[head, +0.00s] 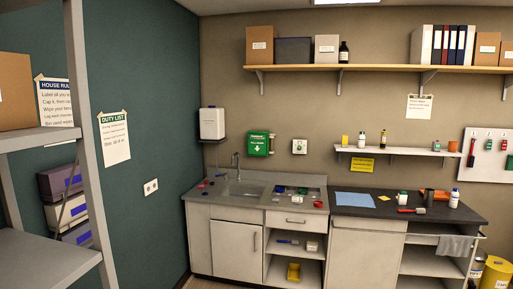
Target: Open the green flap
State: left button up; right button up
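A green panel (258,144) with white lettering and a white downward arrow hangs on the back wall above the counter, right of the tap. It is the only large green thing I see, and its front looks closed. A narrow green strip shows at its right side. I cannot tell whether it is hinged. Neither of my grippers shows in the head view, and the panel is well away from me.
A metal shelf rack (88,150) stands close on the left. A sink counter (300,205) with small items runs below the panel, and a dark worktop (440,212) continues right. A white dispenser (212,123) hangs left of the panel. The floor before the counter is mostly out of view.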

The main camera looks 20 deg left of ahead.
aim_at(258, 142)
jog(key=i+j+u, duration=0.15)
jog(key=i, duration=0.25)
jog(key=i+u, duration=0.2)
jog(key=i, duration=0.2)
jog(key=i+j+u, duration=0.2)
jog(key=i, duration=2)
jog(key=l, duration=0.1)
